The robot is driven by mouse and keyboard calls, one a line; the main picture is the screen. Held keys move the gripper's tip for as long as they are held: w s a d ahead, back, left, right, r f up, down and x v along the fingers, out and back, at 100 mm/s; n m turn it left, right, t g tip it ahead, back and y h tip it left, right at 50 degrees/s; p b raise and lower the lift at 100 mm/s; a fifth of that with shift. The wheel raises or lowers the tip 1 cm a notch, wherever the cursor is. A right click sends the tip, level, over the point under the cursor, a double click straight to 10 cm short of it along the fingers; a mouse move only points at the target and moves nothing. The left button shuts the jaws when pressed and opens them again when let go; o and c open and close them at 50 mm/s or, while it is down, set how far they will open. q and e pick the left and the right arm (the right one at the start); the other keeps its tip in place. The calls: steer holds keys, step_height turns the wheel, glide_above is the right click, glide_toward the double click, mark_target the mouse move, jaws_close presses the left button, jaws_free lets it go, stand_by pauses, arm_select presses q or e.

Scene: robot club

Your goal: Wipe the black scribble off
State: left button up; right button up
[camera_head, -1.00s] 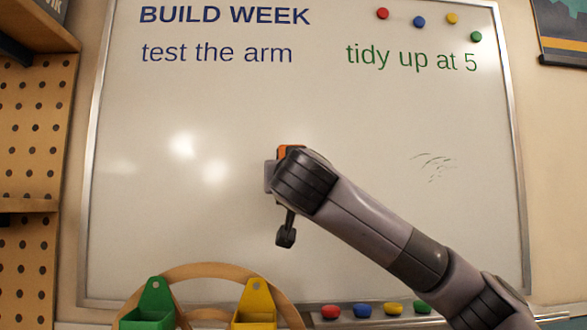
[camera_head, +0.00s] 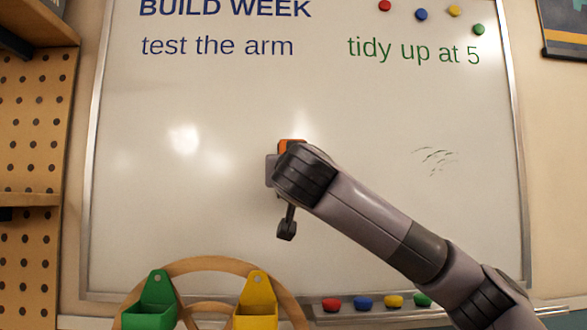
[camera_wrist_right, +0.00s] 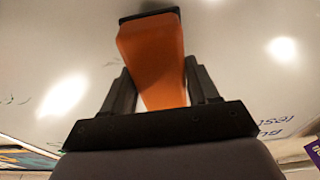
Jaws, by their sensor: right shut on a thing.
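The black scribble shows as a few thin, broken strokes (camera_head: 436,160) on the right part of the whiteboard (camera_head: 200,220) in the head view. My right gripper (camera_wrist_right: 158,82) is shut on an orange eraser with a black pad (camera_wrist_right: 152,50). The pad end is at or very near the board; I cannot tell if it touches. In the head view the eraser's orange edge (camera_head: 291,144) peeks out behind my right wrist, left of the strokes. That wrist hides the fingers there. My left gripper is not in view.
Blue and green writing (camera_head: 218,46) and several round magnets are at the board's top. More coloured magnets (camera_head: 363,302) sit along the lower ledge. Green (camera_head: 150,312) and yellow (camera_head: 256,314) holders stand at the lower left. The board's middle is clear.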

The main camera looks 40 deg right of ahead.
steer(key=shift+w+d, duration=0.45)
steer(key=shift+w, duration=0.1)
steer(key=s+d, duration=0.5)
steer(key=d, duration=0.1)
stand_by(0.9)
steer(key=shift+a, duration=0.1)
steer(key=shift+w+a, duration=1.25)
steer(key=shift+a, duration=0.2)
steer(key=shift+w+a, duration=1.25)
steer(key=shift+a, duration=0.2)
